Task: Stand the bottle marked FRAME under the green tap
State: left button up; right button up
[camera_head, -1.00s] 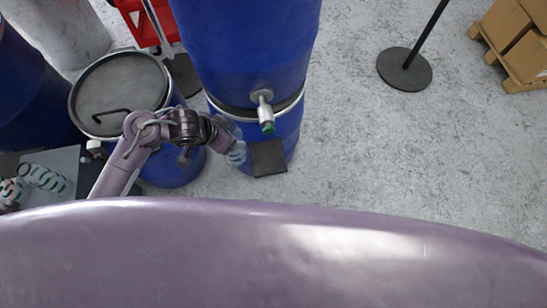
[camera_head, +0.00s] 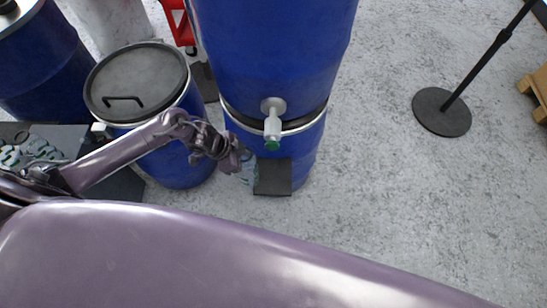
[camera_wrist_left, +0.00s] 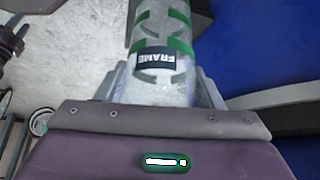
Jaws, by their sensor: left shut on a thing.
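The bottle marked FRAME (camera_wrist_left: 165,22) is clear with green bands and a dark label in the left wrist view. My left gripper (camera_wrist_left: 165,88) is shut around its body. In the head view my left gripper (camera_head: 240,163) is at the left edge of a small dark shelf (camera_head: 273,178), and the bottle is mostly hidden by the hand. The green tap (camera_head: 272,131), a pale spout with a green tip, sticks out of the tall blue barrel above the shelf. The bottle is left of the tap, not below its tip. My right gripper is not in view.
A shorter blue drum with a grey lid (camera_head: 137,82) stands left of the barrel (camera_head: 270,50). Several banded bottles (camera_head: 32,150) lie on a dark surface at left. A black post base (camera_head: 441,112) stands right. The floor between is clear.

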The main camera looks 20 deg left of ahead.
aim_at(254, 158)
pick_arm(q)
jog(key=d, duration=0.1)
jog(key=w+d, duration=0.1)
jog(key=d, duration=0.1)
jog(key=shift+w+d, duration=0.15)
jog(key=shift+w, duration=0.15)
jog(key=d, duration=0.1)
jog(key=w+d, duration=0.2)
jog(key=d, duration=0.1)
jog(key=shift+w+d+f, duration=0.1)
jog(key=shift+f, duration=0.2)
jog(key=o, duration=1.2)
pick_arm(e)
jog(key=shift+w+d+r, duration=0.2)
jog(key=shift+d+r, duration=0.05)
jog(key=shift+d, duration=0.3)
